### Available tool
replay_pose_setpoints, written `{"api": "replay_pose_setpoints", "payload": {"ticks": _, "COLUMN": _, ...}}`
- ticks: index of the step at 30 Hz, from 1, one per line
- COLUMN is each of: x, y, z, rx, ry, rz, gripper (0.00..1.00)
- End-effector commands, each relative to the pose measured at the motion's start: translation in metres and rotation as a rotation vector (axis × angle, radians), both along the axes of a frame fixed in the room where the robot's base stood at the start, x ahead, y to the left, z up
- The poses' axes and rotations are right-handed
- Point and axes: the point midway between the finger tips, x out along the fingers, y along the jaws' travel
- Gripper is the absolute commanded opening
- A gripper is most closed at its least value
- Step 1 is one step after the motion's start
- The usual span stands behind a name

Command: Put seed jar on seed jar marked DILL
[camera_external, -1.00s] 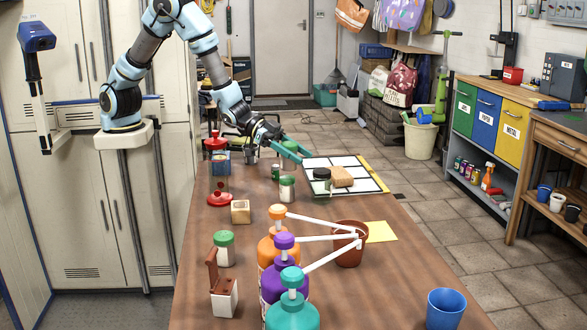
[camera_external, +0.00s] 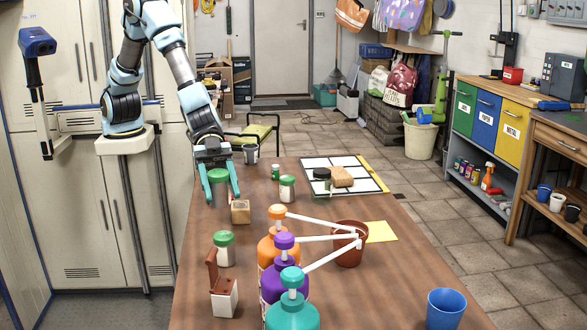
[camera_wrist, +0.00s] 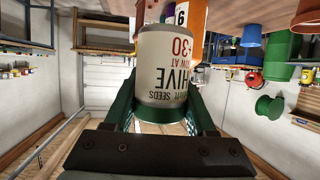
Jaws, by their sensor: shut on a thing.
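My gripper (camera_external: 220,196) is at the table's left edge, fingers pointing down. It is shut on a seed jar (camera_wrist: 168,65) with a pale label reading "HIVE SEEDS", upside down in the wrist view. In the outside view the held jar (camera_external: 218,188) is partly hidden between the fingers. A pale jar with a green lid (camera_external: 287,188) stands to the gripper's right. Another green-lidded jar (camera_external: 224,250) stands nearer the camera. A black-lidded jar (camera_external: 321,175) stands by the white grid board. I cannot read DILL on any jar.
A small wooden block (camera_external: 240,212) stands just in front of my gripper. Pump bottles (camera_external: 283,283), a brown pot (camera_external: 349,243) and a blue cup (camera_external: 446,309) are nearer the camera. The grid board (camera_external: 350,185) lies at the back right.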

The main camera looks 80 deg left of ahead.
Motion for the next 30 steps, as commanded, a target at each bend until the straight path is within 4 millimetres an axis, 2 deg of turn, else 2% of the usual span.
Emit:
{"api": "replay_pose_setpoints", "payload": {"ticks": 3, "x": 0.0, "y": 0.0, "z": -0.021, "rx": 0.004, "ry": 0.003, "rz": 0.001, "gripper": 0.01}}
{"api": "replay_pose_setpoints", "payload": {"ticks": 8, "x": 0.0, "y": 0.0, "z": -0.035, "rx": 0.002, "ry": 0.002, "rz": 0.001, "gripper": 0.01}}
{"api": "replay_pose_setpoints", "payload": {"ticks": 16, "x": 0.0, "y": 0.001, "z": -0.07, "rx": 0.002, "ry": 0.001, "rz": 0.001, "gripper": 0.01}}
{"api": "replay_pose_setpoints", "payload": {"ticks": 29, "x": 0.001, "y": 0.001, "z": -0.078, "rx": -0.001, "ry": 0.0, "rz": 0.004, "gripper": 0.01}}
{"api": "replay_pose_setpoints", "payload": {"ticks": 30, "x": 0.001, "y": 0.001, "z": -0.077, "rx": -0.001, "ry": 0.0, "rz": 0.004, "gripper": 0.59}}
